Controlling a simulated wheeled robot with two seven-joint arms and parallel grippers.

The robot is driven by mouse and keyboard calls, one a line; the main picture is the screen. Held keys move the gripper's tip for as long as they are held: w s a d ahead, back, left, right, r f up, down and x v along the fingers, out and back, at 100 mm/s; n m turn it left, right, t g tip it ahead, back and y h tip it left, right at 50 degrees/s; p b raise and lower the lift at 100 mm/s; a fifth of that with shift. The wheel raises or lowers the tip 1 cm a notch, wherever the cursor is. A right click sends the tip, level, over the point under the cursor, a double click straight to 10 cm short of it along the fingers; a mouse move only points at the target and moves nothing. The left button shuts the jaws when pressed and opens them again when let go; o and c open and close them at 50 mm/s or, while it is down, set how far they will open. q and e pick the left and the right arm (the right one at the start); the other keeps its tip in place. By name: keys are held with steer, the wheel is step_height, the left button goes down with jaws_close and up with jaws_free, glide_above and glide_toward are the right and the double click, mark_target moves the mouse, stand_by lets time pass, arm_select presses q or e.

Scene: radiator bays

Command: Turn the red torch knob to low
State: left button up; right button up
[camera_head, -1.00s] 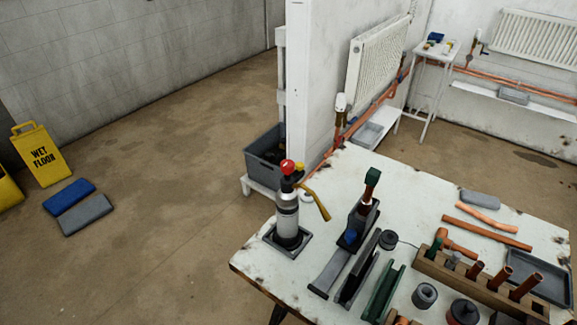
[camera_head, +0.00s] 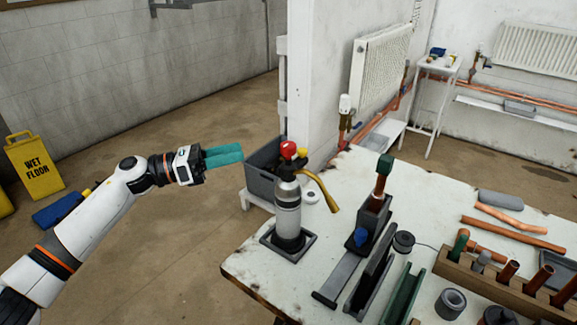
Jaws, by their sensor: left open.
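The red knob (camera_head: 287,149) sits on top of the torch (camera_head: 287,209), a silver and dark cylinder with a brass nozzle (camera_head: 323,189) pointing to the right. The torch stands upright in a dark square holder (camera_head: 288,245) near the table's left edge. My left gripper (camera_head: 241,154) is to the left of the red knob, at about its height in the picture and apart from it. Its teal fingers point right, toward the knob, with nothing seen between them. The knob's setting marks are too small to read. My right gripper is not in view.
The white table (camera_head: 262,276) carries a vise-like stand (camera_head: 369,222) and a wooden rack (camera_head: 467,265) of copper pipes right of the torch. A grey crate (camera_head: 259,184) stands behind the torch, beside the white partition wall (camera_head: 314,80). A yellow wet floor sign (camera_head: 35,168) stands at the left.

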mark_target(288, 144)
arm_select(q)
steer(key=d+m, duration=0.1)
steer(key=d, duration=0.2)
steer(key=d+r+m+g+p, duration=0.1)
steer(key=d+m, duration=0.1)
steer(key=d, duration=0.2)
steer(key=s+d+r+m+g+p, duration=0.1)
steer(key=d, duration=0.3)
steer(key=shift+d+r+y, duration=0.1)
steer(key=shift+r+y, duration=0.15)
steer(key=shift+y, duration=0.05)
steer(key=shift+w+d+f+p, duration=0.1)
steer(key=shift+d+p, duration=0.2)
steer(key=shift+d, duration=0.35)
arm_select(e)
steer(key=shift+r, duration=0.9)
arm_select(q)
steer(key=shift+c, duration=0.3)
steer(key=c, duration=0.9)
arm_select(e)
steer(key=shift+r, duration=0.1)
